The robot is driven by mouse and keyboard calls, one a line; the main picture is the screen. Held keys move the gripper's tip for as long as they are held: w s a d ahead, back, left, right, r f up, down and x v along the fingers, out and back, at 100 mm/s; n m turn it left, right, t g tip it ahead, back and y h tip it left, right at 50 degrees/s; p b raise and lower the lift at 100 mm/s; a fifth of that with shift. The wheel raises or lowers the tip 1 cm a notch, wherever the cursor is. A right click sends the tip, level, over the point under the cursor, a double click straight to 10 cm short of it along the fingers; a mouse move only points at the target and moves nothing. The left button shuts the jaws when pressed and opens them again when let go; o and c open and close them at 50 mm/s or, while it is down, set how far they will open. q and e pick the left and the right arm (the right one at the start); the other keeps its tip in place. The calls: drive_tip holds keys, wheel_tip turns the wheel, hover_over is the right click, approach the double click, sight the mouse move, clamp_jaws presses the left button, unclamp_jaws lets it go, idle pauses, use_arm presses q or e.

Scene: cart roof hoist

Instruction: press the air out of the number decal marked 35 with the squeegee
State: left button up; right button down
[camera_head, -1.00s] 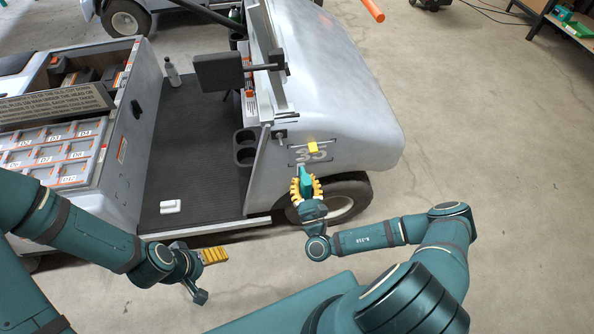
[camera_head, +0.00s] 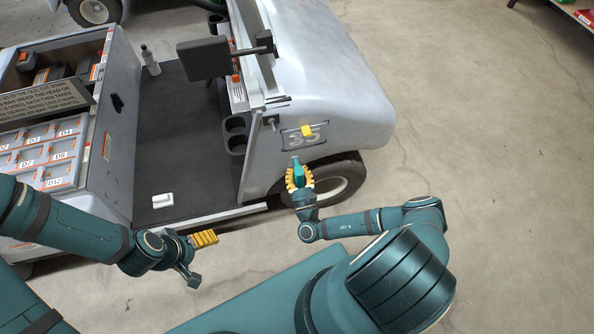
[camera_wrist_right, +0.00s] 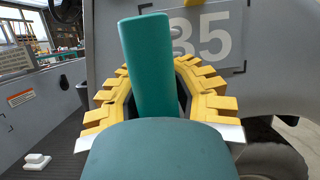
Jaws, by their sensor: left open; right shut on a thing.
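The number decal marked 35 (camera_head: 302,136) is on the grey cart's side panel above the wheel. It also shows in the right wrist view (camera_wrist_right: 222,38), with part of its 3 covered. My right gripper (camera_head: 299,180) is shut on the teal squeegee (camera_head: 299,170), just below the decal. In the right wrist view the squeegee (camera_wrist_right: 152,65) stands up between the yellow fingers, in front of the decal's left part. I cannot tell whether it touches the panel. My left gripper (camera_head: 204,239) is open and empty, low beside the cart's step.
A small yellow block (camera_head: 307,130) sits at the decal's upper edge. The cart (camera_head: 330,80) fills the upper middle, with its wheel (camera_head: 335,184) below the decal.

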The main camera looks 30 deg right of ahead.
sight(313, 138)
drive_tip(key=shift+w+d+b, duration=0.15)
drive_tip(key=shift+w+d, duration=0.1)
drive_tip(key=shift+w, duration=0.75)
drive_tip(key=shift+w+d+b, duration=0.15)
drive_tip(key=shift+w+d, duration=0.05)
drive_tip(key=shift+w, duration=0.8)
drive_tip(key=shift+w+d+b, duration=0.15)
drive_tip(key=shift+w+d, duration=0.1)
drive_tip(key=shift+w, duration=0.75)
drive_tip(key=shift+w+d, duration=0.2)
drive_tip(key=shift+w, duration=0.55)
drive_tip(key=shift+s+d, duration=0.25)
drive_tip(key=shift+d, duration=0.45)
drive_tip(key=shift+s+d, duration=0.2)
drive_tip(key=shift+d, duration=0.45)
drive_tip(key=shift+d, duration=0.1)
drive_tip(key=shift+s+d, duration=0.15)
drive_tip(key=shift+d, duration=0.55)
drive_tip(key=shift+s+d, duration=0.1)
drive_tip(key=shift+d, duration=0.6)
drive_tip(key=shift+s+d, duration=0.2)
drive_tip(key=shift+d, duration=0.45)
drive_tip(key=shift+s+d, duration=0.15)
drive_tip(key=shift+d, duration=0.45)
